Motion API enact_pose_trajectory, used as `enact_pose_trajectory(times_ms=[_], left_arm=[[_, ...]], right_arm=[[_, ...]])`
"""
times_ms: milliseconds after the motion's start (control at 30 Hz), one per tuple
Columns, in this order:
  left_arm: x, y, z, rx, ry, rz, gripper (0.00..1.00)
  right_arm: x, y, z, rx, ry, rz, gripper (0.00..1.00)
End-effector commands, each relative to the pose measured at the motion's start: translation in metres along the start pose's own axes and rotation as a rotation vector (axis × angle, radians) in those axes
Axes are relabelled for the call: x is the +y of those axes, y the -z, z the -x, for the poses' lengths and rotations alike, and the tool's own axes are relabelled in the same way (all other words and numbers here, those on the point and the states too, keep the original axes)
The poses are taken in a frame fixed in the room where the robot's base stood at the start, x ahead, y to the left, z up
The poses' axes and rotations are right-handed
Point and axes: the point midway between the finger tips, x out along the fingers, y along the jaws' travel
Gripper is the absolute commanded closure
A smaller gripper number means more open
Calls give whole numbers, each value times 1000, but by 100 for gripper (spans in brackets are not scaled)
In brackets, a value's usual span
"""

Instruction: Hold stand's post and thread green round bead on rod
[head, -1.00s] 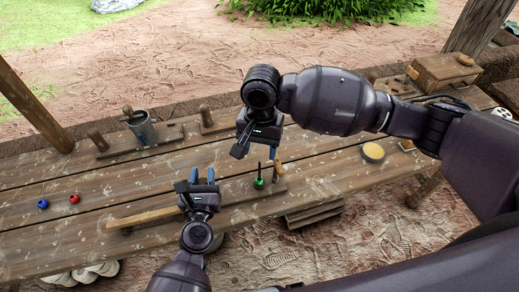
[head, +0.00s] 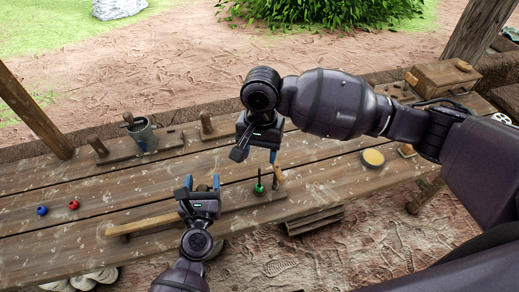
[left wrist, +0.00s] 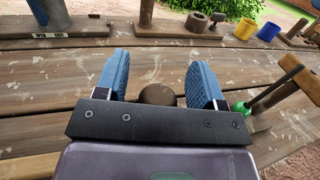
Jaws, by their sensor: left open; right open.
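The green round bead (head: 259,188) sits low at the upright dark rod (head: 259,175) near the table's front edge. It also shows in the left wrist view (left wrist: 242,108), at the rod's lower end; I cannot tell for sure that the rod passes through it. My left gripper (head: 202,183) is open left of the bead. In the left wrist view, the round brown top of a post (left wrist: 158,95) shows between its blue fingers, with gaps at both sides. My right gripper (head: 272,157) is open above and behind the rod; its far finger is largely hidden.
A red bead (head: 73,204) and a blue bead (head: 42,210) lie at the left. A grey metal cup (head: 143,134) stands at the back left. A yellow round thing (head: 373,158) and a wooden box (head: 443,76) are at the right. The left middle of the table is clear.

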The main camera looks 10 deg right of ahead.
Motion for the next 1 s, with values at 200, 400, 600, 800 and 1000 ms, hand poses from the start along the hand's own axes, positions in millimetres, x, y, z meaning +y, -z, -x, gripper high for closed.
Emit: enact_pose_trajectory(times_ms=[200, 400, 600, 800, 1000], left_arm=[[1, 1, 15, 2, 0, -2, 37], [0, 1, 52, 3, 1, -1, 37], [0, 1, 89, 2, 2, -3, 37], [0, 0, 112, 0, 0, -1, 37], [0, 0, 120, 1, 1, 0, 37]], right_arm=[[0, 0, 0, 0, 0, 0, 43], [0, 0, 0, 0, 0, 0, 43], [0, 0, 0, 0, 0, 0, 43], [0, 0, 0, 0, 0, 0, 43], [0, 0, 0, 0, 0, 0, 43]])
